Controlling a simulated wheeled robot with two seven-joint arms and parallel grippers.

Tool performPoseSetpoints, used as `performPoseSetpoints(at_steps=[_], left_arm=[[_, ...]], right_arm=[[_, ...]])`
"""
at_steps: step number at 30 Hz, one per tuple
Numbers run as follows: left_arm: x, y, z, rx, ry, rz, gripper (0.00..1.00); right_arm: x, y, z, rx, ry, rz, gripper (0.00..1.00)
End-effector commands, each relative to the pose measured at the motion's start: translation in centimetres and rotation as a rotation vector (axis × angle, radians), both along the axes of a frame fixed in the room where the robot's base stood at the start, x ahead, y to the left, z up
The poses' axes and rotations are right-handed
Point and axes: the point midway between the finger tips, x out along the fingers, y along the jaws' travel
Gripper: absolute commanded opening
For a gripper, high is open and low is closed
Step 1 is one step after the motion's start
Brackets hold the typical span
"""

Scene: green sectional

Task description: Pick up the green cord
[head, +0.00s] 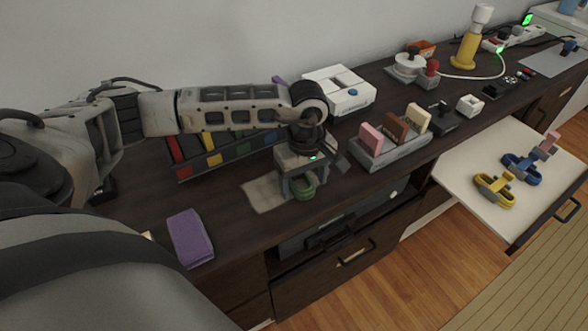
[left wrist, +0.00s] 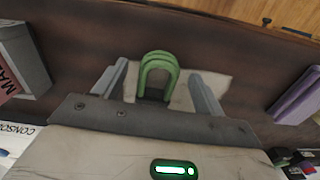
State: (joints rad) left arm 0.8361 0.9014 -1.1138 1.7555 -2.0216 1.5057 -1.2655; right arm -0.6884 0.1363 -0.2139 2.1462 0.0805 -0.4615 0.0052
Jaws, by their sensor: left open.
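The green cord (head: 304,189) is a small looped bundle on the dark cabinet top, over a pale mat (head: 262,196). In the head view my left gripper (head: 303,184) is right above it and partly hides it. In the left wrist view the cord (left wrist: 158,74) shows as an upright-looking arch between the two spread fingers of my left gripper (left wrist: 158,90). There is a gap on each side, so the fingers do not grip it. The cord's lower end is hidden behind the gripper body. My right gripper is not in view.
A purple block (head: 190,238) lies at the front left. A grey holder (head: 392,150) with upright blocks stands to the right, a white box (head: 338,90) behind. A coloured rack (head: 215,153) is behind the arm. A drawer (head: 470,207) at right holds yellow and blue cords.

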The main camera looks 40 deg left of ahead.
Motion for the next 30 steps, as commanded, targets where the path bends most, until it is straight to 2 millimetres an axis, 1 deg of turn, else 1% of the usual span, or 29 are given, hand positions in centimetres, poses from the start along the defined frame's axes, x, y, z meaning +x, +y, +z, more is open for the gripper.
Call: performPoseSetpoints(at_steps=[1, 3, 9, 10, 15, 25, 30], left_arm=[[0.0, 0.0, -0.5, 0.0, 0.001, -0.001, 0.71], [0.0, 0.0, -0.8, 0.001, 0.0, 0.0, 0.71], [0.0, 0.0, -0.9, 0.0, -0.001, 0.0, 0.71], [0.0, 0.0, -0.9, 0.0, -0.001, 0.0, 0.68], [0.0, 0.0, -0.8, 0.0, -0.001, 0.0, 0.22], [0.0, 0.0, -0.7, 0.0, -0.002, 0.0, 0.22], [0.1, 0.0, 0.4, -0.001, -0.004, 0.0, 0.22]], right_arm=[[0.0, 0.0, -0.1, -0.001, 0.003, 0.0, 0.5], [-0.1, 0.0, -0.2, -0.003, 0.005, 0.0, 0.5], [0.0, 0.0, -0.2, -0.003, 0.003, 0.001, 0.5], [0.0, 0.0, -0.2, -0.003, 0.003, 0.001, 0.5], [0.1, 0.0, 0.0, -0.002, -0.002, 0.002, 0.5], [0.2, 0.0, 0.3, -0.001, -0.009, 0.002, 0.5], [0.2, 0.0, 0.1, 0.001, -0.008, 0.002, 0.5]])
